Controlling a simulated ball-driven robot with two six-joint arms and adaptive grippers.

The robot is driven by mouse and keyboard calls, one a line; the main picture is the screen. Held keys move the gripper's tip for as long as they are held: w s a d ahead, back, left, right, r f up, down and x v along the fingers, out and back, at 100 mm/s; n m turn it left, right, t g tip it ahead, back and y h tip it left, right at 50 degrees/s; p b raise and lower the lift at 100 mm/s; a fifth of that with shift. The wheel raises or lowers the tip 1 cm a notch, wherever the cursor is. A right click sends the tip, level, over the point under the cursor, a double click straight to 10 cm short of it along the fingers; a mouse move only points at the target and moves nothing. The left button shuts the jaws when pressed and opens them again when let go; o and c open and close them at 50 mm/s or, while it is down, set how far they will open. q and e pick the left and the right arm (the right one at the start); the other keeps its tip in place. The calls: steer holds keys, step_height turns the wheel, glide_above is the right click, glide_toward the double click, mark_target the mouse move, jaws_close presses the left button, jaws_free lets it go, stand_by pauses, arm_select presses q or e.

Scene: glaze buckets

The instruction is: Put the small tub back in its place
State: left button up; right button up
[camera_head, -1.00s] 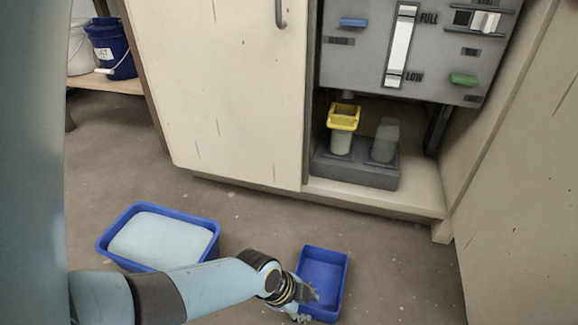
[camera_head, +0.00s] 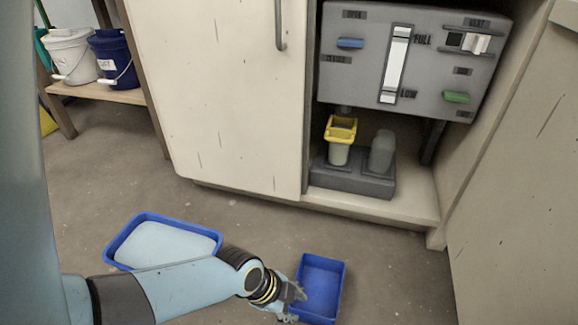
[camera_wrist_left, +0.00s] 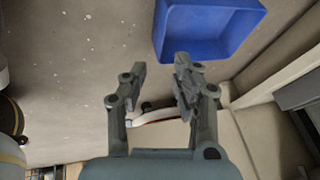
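A small blue tub (camera_head: 320,286), open and empty, sits on the floor at the bottom middle of the head view. Its blue wall also shows at the top of the left wrist view (camera_wrist_left: 208,28). My left gripper (camera_head: 294,293) is at the tub's left side, low near the floor. In the left wrist view its two fingers (camera_wrist_left: 161,64) are spread with nothing between them, and the tub lies just beyond the tips. I cannot tell whether a finger touches the tub. My right gripper is not in view.
A larger blue tray (camera_head: 207,233) with pale contents lies on the floor to the left. A cabinet holds a grey panel (camera_head: 360,60) above a grey base (camera_head: 345,181) bearing a yellow-rimmed container (camera_head: 340,150) and a grey cup (camera_head: 382,152). Buckets (camera_head: 113,60) stand on a shelf far left.

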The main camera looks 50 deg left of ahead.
arm_select(q)
steer(key=s+r+n+t+y, duration=0.1)
steer(key=s+r+n, duration=0.3)
steer(key=r, duration=0.7)
steer(key=s+r+n+t+y, duration=0.1)
steer(key=s+r+n+t, duration=0.2)
steer(key=r+n, duration=0.3)
step_height(320, 180, up, 5)
steer(key=shift+s+f+t, duration=0.1)
steer(key=shift+s+t, duration=0.2)
steer(key=shift+s, duration=0.05)
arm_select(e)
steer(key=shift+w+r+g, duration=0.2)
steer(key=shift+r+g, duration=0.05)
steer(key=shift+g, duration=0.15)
arm_select(q)
steer(key=shift+a+p, duration=0.1)
steer(key=shift+p, duration=0.2)
